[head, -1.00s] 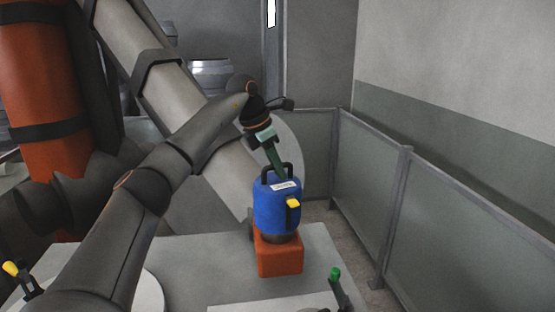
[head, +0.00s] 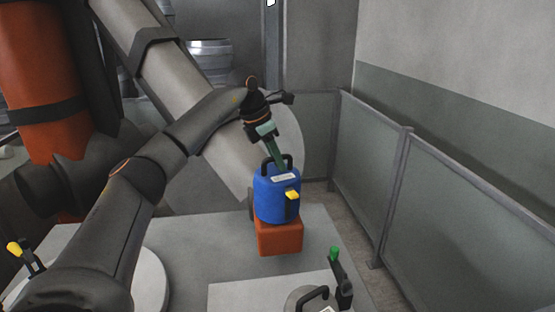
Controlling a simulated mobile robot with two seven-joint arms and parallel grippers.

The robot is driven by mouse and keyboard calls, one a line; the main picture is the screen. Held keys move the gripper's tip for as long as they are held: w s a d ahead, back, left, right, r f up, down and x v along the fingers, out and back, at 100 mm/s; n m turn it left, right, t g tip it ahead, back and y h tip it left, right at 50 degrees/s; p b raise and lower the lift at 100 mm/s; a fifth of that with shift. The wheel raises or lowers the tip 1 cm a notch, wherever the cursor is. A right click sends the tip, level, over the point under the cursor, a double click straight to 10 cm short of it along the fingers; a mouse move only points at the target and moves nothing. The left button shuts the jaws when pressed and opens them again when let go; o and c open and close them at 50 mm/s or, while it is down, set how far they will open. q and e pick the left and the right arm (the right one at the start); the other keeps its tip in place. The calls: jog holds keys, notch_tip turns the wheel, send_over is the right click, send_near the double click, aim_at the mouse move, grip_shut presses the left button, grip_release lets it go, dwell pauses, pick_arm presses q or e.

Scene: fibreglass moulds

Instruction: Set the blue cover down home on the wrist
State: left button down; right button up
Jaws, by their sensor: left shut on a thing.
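The blue cover (head: 268,203) is a rounded blue housing with a black handle on top, a white label and a yellow-tipped latch on its front. It stands about upright over the orange block (head: 280,239). My left gripper (head: 279,165) reaches down from above with green fingers and is shut on the handle of the cover. The wrist is hidden under the cover; I see no clear gap between the cover's lower rim and the block, but cannot tell if it is fully seated. My right gripper is out of view.
The block stands on a grey table (head: 190,255). A paler plate (head: 235,297) with a green-tipped clamp (head: 336,262) is in front. A yellow-tipped clamp (head: 16,250) is at the left. Glazed barrier panels (head: 445,220) close off the right.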

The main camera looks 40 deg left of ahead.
pick_arm(q)
jog(key=shift+s+f, duration=0.1)
jog(key=shift+f, duration=0.8)
jog(key=c, duration=0.8)
grip_release()
jog(key=shift+o, duration=0.2)
jog(key=shift+r, duration=0.15)
jog(key=shift+a+r, duration=0.1)
jog(key=shift+r, duration=0.2)
jog(key=v, duration=1.2)
jog(key=shift+s+f, duration=0.1)
